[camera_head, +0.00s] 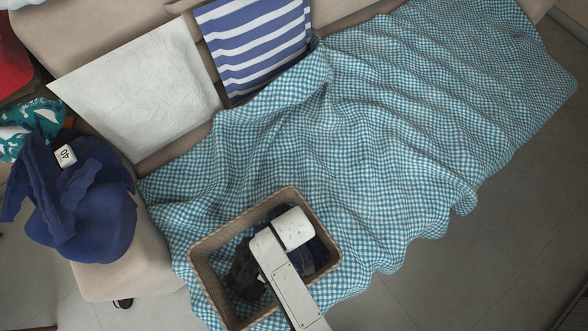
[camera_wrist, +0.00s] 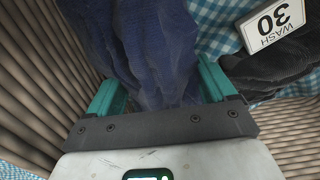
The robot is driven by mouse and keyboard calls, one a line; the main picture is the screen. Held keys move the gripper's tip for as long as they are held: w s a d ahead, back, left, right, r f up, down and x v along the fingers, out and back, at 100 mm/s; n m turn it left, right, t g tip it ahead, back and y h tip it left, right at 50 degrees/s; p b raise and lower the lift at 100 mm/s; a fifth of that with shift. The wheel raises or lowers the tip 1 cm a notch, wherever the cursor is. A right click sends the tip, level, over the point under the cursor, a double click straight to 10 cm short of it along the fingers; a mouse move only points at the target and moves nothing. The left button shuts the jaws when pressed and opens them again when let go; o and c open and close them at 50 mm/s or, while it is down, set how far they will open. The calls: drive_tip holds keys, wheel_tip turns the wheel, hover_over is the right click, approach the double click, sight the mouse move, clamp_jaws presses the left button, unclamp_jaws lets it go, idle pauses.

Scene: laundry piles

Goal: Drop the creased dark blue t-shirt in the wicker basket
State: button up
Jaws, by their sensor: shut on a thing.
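The wicker basket (camera_head: 225,229) stands low in the middle of the head view, with my arm reaching over and into it. My gripper (camera_wrist: 160,88) is between the ribbed basket walls in the wrist view, its teal fingers shut on the creased dark blue t-shirt (camera_wrist: 155,45). The t-shirt bunches between and beyond the fingers. In the head view a dark blue part of the cloth (camera_head: 316,256) shows inside the basket beside my wrist. My fingertips are hidden there. I cannot tell whether the t-shirt touches the bottom.
A black garment (camera_wrist: 275,70) with a "WASH 30" label lies in the basket. A blue garment (camera_head: 95,215) labelled 40 hangs over the sofa arm at left. A blue checked blanket (camera_head: 370,130) covers the sofa behind the basket. Grey floor is clear at right.

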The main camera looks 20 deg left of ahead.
drive_tip(key=o, duration=1.2)
drive_tip(key=shift+c, duration=0.2)
wheel_tip(320, 180, up, 13)
drive_tip(key=p, duration=0.3)
drive_tip(key=shift+r, duration=0.15)
drive_tip(key=s+d+r+m, duration=0.1)
drive_tip(key=d+r+m, duration=0.2)
drive_tip(key=d, duration=0.8)
drive_tip(key=s+d+r+m, duration=0.2)
drive_tip(key=d+m, duration=0.3)
drive_tip(key=d, duration=0.6)
drive_tip(key=s+d+r+m+t, duration=0.1)
drive_tip(key=d+r+m, duration=0.3)
drive_tip(key=d, duration=0.7)
drive_tip(key=shift+s+d+r, duration=0.3)
drive_tip(key=shift+s+r, duration=0.05)
